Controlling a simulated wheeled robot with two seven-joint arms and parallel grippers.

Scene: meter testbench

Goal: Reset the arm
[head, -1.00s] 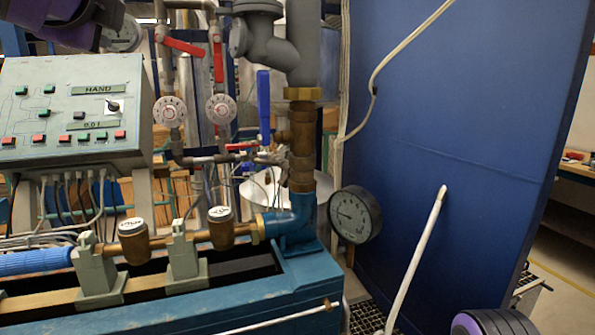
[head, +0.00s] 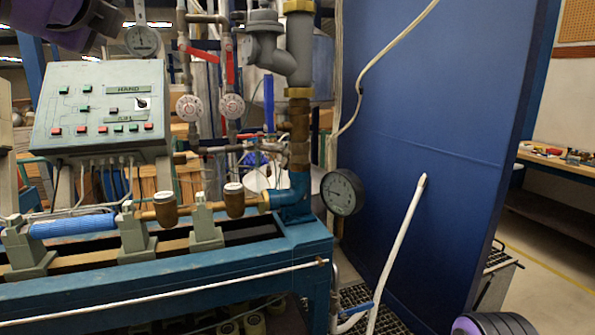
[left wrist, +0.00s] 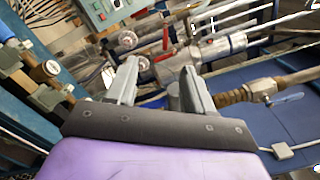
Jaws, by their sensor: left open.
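My left gripper (left wrist: 158,85) shows in the left wrist view with its two grey fingers spread apart and nothing between them. In that view the test bench's pipes and valves lie beyond the fingers, with no clear contact. In the head view only purple and dark links of my left arm show at the top left corner; its fingers are out of the picture. A purple and black part of mine shows at the bottom right. My right gripper is not seen in either view.
The blue bench (head: 180,285) carries water meters (head: 166,209) and a grey control panel (head: 100,108). A round gauge (head: 342,191), upright pipes (head: 300,50) and a tall blue panel (head: 430,130) stand to the right. Open floor (head: 540,270) lies at the far right.

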